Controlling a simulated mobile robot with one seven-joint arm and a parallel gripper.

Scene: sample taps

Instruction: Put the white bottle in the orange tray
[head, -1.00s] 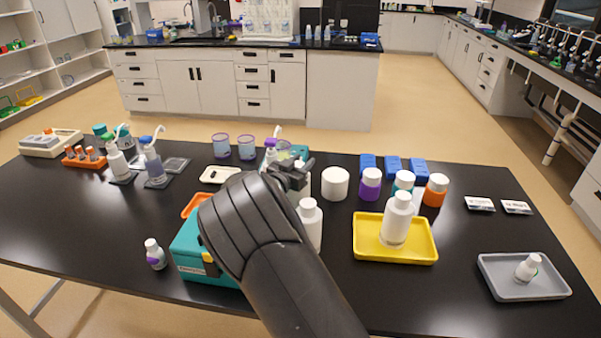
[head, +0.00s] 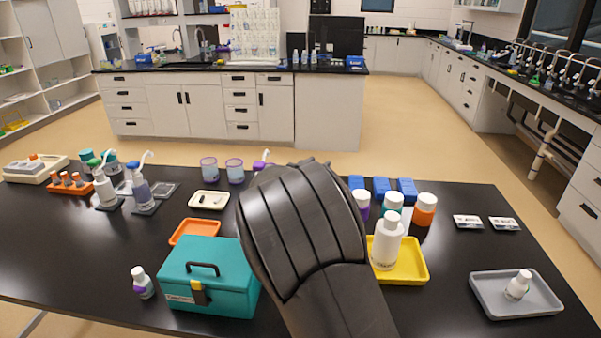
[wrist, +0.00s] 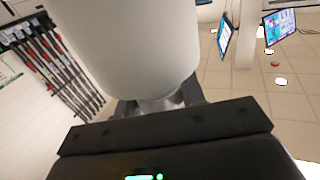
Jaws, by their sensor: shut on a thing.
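A large white bottle (wrist: 130,45) fills the upper middle of the wrist view. My gripper (wrist: 158,102) is shut on its narrower end. In the head view my dark arm hides both my gripper and this held bottle. The orange tray (head: 193,233) lies on the black table, left of my arm. It is just behind the teal box, which covers its front edge, and its visible part looks empty. Another white bottle (head: 387,243) stands upright in the yellow tray (head: 412,272), right of my arm.
The teal box (head: 208,285) with a handle stands in front of the orange tray. A small white bottle (head: 142,284) stands left of it. A cream dish (head: 209,200) lies behind the tray. A grey tray (head: 490,301) with a small bottle is at right. My arm hides the table's middle.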

